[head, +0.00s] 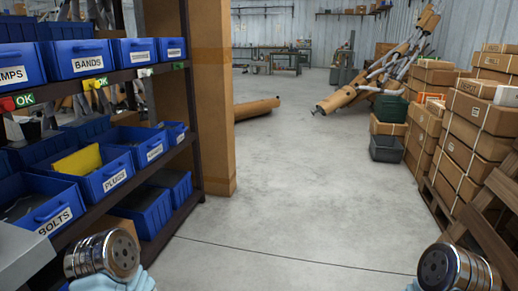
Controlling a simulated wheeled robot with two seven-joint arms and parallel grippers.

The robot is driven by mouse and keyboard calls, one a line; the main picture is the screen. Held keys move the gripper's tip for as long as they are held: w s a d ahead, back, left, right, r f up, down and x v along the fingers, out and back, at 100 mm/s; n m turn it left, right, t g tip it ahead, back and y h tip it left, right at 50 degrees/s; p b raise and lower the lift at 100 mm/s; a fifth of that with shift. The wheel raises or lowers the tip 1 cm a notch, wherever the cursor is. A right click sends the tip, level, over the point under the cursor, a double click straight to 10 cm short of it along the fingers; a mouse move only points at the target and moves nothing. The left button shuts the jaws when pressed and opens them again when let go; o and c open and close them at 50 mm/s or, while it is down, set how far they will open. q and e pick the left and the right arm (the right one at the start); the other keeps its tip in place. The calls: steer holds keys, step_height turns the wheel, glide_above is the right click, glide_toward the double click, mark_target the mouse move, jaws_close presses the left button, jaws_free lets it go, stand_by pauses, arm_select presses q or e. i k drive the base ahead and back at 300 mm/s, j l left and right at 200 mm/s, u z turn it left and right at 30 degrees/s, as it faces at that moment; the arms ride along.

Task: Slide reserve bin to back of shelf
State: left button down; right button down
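The shelf (120,77) stands at the left and holds several blue bins in rows. On the upper row are a bin ending in "AMPS" (18,65), a BANDS bin (85,58) and two smaller-looking bins farther along. On the middle row are a BOLTS bin (42,207) and a PLUGS bin (105,172) with a yellow item (78,162) in it. More blue bins (150,212) sit lower down. No label reads "reserve", so I cannot tell which bin that is. Chrome parts of my arms show at both bottom corners. No gripper fingers are visible.
A cardboard-coloured column (213,110) stands just past the shelf. Stacked boxes (470,125) on pallets line the right. Dark bins (386,148) and a heap of pipes (375,80) stand farther back. The concrete floor (300,180) between is clear.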

mark_target(176, 132)
steer(key=i, duration=0.9)
steer(key=i+l+u, duration=0.15)
steer(key=i, duration=0.75)
